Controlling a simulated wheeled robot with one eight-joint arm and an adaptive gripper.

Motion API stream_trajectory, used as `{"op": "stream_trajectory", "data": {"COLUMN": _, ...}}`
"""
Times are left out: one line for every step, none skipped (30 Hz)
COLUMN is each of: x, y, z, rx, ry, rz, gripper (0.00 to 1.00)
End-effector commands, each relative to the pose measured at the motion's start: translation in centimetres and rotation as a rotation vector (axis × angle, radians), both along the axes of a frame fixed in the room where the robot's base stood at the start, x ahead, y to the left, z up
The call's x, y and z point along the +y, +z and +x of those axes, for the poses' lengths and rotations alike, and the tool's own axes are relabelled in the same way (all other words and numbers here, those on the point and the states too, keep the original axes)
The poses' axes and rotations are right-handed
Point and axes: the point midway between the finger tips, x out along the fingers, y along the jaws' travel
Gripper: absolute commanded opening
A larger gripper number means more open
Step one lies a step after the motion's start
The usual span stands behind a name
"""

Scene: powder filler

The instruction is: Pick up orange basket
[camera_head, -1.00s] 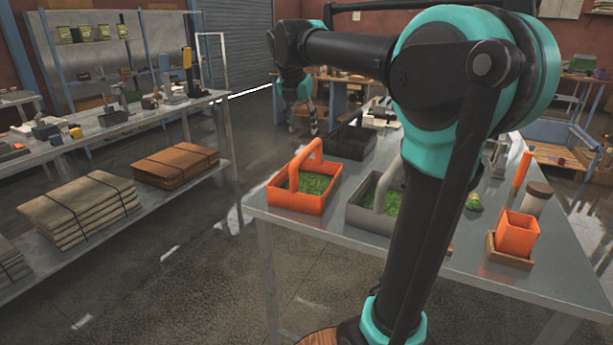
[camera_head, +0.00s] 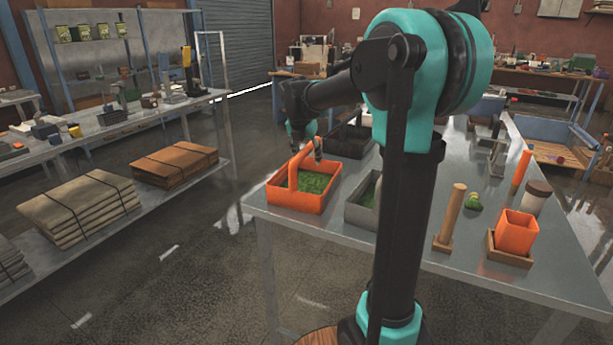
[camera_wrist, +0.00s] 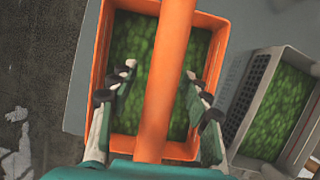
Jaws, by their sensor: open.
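The orange basket (camera_head: 287,200) stands on the near left corner of the metal table, with green leafy stuff inside and an arched handle (camera_head: 293,172) over it. My gripper (camera_head: 306,147) is low at the handle, partly hidden by my arm and the handle. In the wrist view the basket (camera_wrist: 101,52) lies below, and its handle (camera_wrist: 165,85) runs between the spread fingers of my open gripper (camera_wrist: 160,88). The fingers are on either side of the handle with gaps visible. Whether the fingertips touch the green filling cannot be told.
A grey basket (camera_head: 356,216) with green filling stands close on the right, and shows in the wrist view (camera_wrist: 244,98). A dark basket (camera_head: 349,143) stands behind. A wooden pestle (camera_head: 452,215) and an orange square cup (camera_head: 515,234) stand at the right.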

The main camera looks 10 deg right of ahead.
Motion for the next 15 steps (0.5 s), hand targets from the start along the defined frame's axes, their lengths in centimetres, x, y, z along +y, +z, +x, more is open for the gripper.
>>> {"op": "stream_trajectory", "data": {"x": -0.12, "y": -0.48, "z": 0.2, "rx": 0.0, "ry": -0.001, "rz": 0.0, "gripper": 0.48}}
{"op": "stream_trajectory", "data": {"x": -0.16, "y": -0.69, "z": 0.24, "rx": 0.0, "ry": 0.0, "rz": 0.0, "gripper": 0.48}}
{"op": "stream_trajectory", "data": {"x": -0.19, "y": -0.88, "z": 0.3, "rx": 0.0, "ry": 0.0, "rz": 0.0, "gripper": 0.48}}
{"op": "stream_trajectory", "data": {"x": -0.21, "y": -0.96, "z": 0.33, "rx": 0.0, "ry": 0.0, "rz": 0.0, "gripper": 0.48}}
{"op": "stream_trajectory", "data": {"x": -0.21, "y": -1.01, "z": 0.34, "rx": 0.0, "ry": 0.0, "rz": 0.0, "gripper": 0.48}}
{"op": "stream_trajectory", "data": {"x": -0.22, "y": -1.03, "z": 0.34, "rx": 0.0, "ry": 0.0, "rz": 0.0, "gripper": 0.48}}
{"op": "stream_trajectory", "data": {"x": -0.21, "y": -1.02, "z": 0.35, "rx": 0.0, "ry": 0.001, "rz": 0.0, "gripper": 0.48}}
{"op": "stream_trajectory", "data": {"x": -0.21, "y": -1.02, "z": 0.35, "rx": 0.0, "ry": 0.001, "rz": 0.0, "gripper": 0.48}}
{"op": "stream_trajectory", "data": {"x": -0.2, "y": -1.01, "z": 0.34, "rx": 0.0, "ry": 0.001, "rz": 0.0, "gripper": 0.48}}
{"op": "stream_trajectory", "data": {"x": -0.2, "y": -1.01, "z": 0.34, "rx": 0.0, "ry": 0.001, "rz": 0.0, "gripper": 0.48}}
{"op": "stream_trajectory", "data": {"x": -0.2, "y": -1.01, "z": 0.34, "rx": 0.0, "ry": 0.001, "rz": 0.0, "gripper": 0.47}}
{"op": "stream_trajectory", "data": {"x": -0.2, "y": -1.01, "z": 0.34, "rx": 0.0, "ry": 0.001, "rz": 0.0, "gripper": 0.42}}
{"op": "stream_trajectory", "data": {"x": -0.19, "y": -1.01, "z": 0.34, "rx": 0.0, "ry": 0.001, "rz": 0.0, "gripper": 0.38}}
{"op": "stream_trajectory", "data": {"x": -0.19, "y": -1.01, "z": 0.34, "rx": 0.0, "ry": 0.001, "rz": 0.0, "gripper": 0.34}}
{"op": "stream_trajectory", "data": {"x": -0.19, "y": -1.0, "z": 0.34, "rx": 0.0, "ry": 0.001, "rz": 0.0, "gripper": 0.29}}
